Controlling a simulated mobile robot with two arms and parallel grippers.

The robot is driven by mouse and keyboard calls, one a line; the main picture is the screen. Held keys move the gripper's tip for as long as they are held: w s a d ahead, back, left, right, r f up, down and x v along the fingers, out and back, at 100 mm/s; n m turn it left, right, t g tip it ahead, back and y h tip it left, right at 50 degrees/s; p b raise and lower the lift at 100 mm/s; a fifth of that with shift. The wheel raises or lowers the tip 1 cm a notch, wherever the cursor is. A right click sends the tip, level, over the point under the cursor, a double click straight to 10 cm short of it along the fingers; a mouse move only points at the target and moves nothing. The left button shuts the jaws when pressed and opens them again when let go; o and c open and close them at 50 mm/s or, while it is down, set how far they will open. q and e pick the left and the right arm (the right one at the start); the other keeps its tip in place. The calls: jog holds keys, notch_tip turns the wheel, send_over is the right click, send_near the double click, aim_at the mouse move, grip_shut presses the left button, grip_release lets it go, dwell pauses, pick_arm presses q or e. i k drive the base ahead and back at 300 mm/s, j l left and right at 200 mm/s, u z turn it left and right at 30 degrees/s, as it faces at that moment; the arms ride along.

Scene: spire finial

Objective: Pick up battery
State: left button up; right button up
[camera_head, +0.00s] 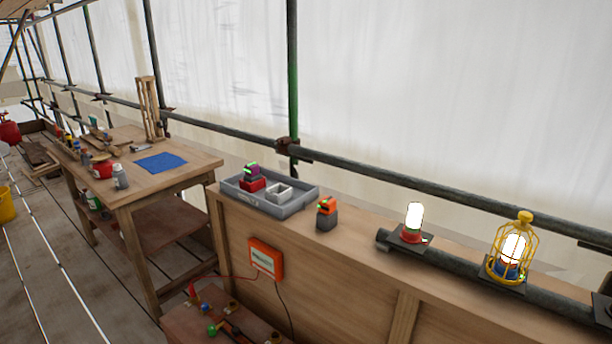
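A small block with a dark grey body and an orange top (327,213), which looks like a battery, stands upright on the wooden ledge, just right of the grey tray. A second block of similar shape, purple and dark with a green strip (252,171), stands in the grey tray (290,208) on or in a red holder (252,185). A white, open holder (279,193) beside it looks empty. Which block the task means cannot be told. Neither of my grippers is in view.
Right of the orange-topped block, a lit lamp on a red base (411,232) and a yellow-caged lamp (511,250) stand along a dark pipe (455,264). An orange meter (266,258) with cables hangs on the ledge's front. A cluttered workbench (200,160) stands left.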

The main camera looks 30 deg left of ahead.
aim_at(251, 171)
jog(key=j+z, duration=0.35)
jog(key=j, duration=0.15)
jog(key=j+z, duration=0.3)
jog(key=j, duration=0.25)
jog(key=k+j+z, duration=0.15)
jog(key=j+z, duration=0.2)
jog(key=j, duration=0.15)
